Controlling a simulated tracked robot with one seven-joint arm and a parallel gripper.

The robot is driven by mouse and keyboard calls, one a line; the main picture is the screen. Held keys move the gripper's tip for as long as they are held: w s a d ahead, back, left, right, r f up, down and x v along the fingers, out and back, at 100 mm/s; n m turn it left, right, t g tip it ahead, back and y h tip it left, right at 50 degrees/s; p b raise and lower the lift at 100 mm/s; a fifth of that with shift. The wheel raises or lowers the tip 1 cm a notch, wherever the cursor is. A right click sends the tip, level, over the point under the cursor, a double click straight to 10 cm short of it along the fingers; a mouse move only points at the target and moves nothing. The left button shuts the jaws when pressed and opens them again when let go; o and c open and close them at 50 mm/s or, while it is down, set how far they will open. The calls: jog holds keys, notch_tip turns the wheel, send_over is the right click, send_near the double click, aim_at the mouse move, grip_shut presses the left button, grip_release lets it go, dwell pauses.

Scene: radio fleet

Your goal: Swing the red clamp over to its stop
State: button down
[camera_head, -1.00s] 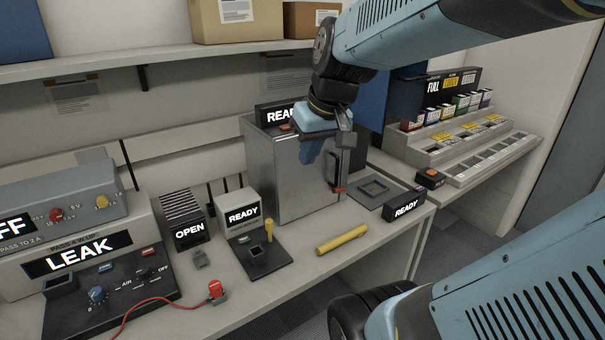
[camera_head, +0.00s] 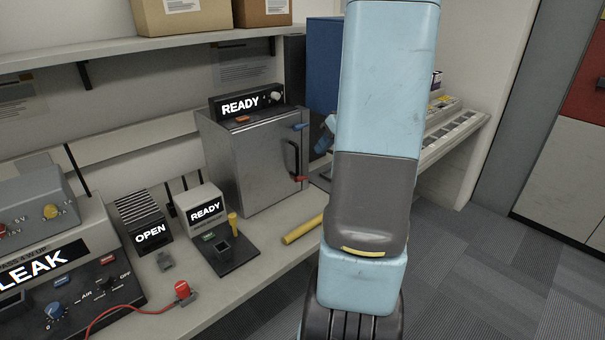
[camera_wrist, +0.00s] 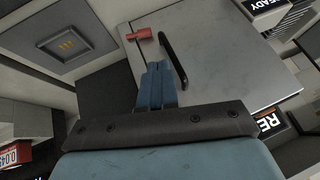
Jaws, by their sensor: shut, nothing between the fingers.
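The red clamp (camera_head: 302,179) sits at the lower right corner of the metal box's door (camera_head: 262,165). In the wrist view the red clamp (camera_wrist: 139,35) lies just beyond my fingertips, next to the black door handle (camera_wrist: 173,58). My gripper (camera_wrist: 158,66) is shut and empty, its blue fingers together and pointing toward the door's edge. The fingertips look apart from the clamp, though the depth gap is hard to judge. In the head view my arm hides most of the gripper. A blue clamp (camera_head: 300,127) sits at the door's upper right corner.
A yellow cylinder (camera_head: 302,230) lies on the bench right of a small READY unit (camera_head: 205,210). A box with a READY display (camera_head: 240,106) stands on the metal box. A blue panel (camera_head: 325,60) stands behind. Open floor lies to the right.

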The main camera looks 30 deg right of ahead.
aim_at(300, 178)
jog(key=d+x, duration=0.1)
jog(key=x, duration=0.4)
jog(key=d+x, duration=0.1)
jog(key=x, duration=0.3)
jog(key=d+f+x, duration=0.1)
jog(key=x, duration=0.4)
jog(key=shift+w+f, duration=0.15)
jog(key=shift+f, duration=0.15)
